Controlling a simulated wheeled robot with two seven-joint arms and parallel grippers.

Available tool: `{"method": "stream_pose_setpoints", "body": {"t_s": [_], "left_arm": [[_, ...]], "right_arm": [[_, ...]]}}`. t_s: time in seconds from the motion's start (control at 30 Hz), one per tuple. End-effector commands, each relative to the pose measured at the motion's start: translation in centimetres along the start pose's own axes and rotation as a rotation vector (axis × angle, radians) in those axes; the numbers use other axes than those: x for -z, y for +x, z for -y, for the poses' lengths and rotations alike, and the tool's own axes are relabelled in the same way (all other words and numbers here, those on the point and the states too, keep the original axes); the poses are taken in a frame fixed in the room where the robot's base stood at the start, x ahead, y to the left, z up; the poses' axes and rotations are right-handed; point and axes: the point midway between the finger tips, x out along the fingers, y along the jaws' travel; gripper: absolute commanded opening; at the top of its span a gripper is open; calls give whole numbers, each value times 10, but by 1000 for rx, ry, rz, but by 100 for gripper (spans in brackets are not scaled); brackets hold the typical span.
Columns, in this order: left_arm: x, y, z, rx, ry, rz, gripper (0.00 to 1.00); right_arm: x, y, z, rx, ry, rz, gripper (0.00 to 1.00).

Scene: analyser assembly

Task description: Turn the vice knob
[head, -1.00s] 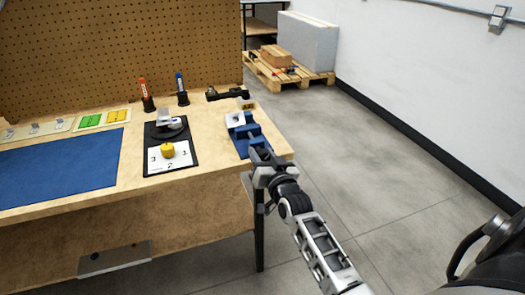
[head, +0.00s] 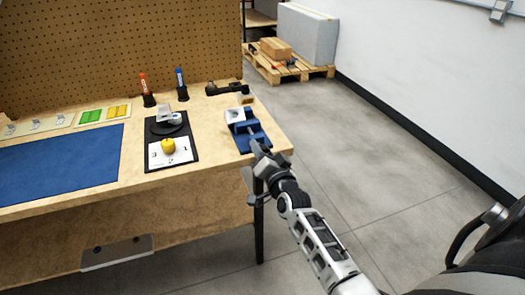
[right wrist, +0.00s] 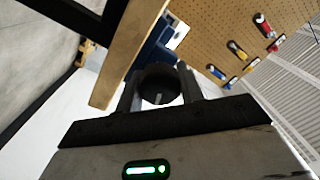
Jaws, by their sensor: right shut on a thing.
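The blue vice (head: 248,138) with its pale grey part stands at the right end of the workbench, near the front corner. Its blue body also shows in the right wrist view (right wrist: 151,50), beyond the wooden edge. My right gripper (head: 257,152) reaches the vice's near side from the front right. In the right wrist view, its two fingers (right wrist: 160,95) are on either side of the dark round knob (right wrist: 159,80) and are shut on it. The head view hides the knob behind the gripper. My left gripper is not in view.
The wooden workbench (head: 215,135) has a blue mat (head: 55,165) at left. A black board with a numbered card (head: 157,157) and yellow object (head: 168,146) lies left of the vice. Red (head: 146,88) and blue (head: 181,84) upright items stand behind. The floor at right is clear.

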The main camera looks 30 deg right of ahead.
Motion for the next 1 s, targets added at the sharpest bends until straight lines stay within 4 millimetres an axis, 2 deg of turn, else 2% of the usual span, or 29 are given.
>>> {"method": "stream_pose_setpoints", "body": {"t_s": [0.23,0.27,0.3,0.33,0.77,0.87,1.0], "left_arm": [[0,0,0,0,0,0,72],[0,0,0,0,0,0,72],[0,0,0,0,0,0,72],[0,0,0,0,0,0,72],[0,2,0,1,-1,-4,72],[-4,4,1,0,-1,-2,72],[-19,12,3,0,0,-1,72]], "right_arm": [[-1,0,1,1,0,2,15],[-1,0,1,1,0,2,43],[-1,0,1,1,0,2,54],[-1,0,0,1,0,2,59],[-1,0,-2,-1,-38,3,59],[-2,0,-2,0,-154,7,59],[-5,0,-4,4,-465,15,59]]}}
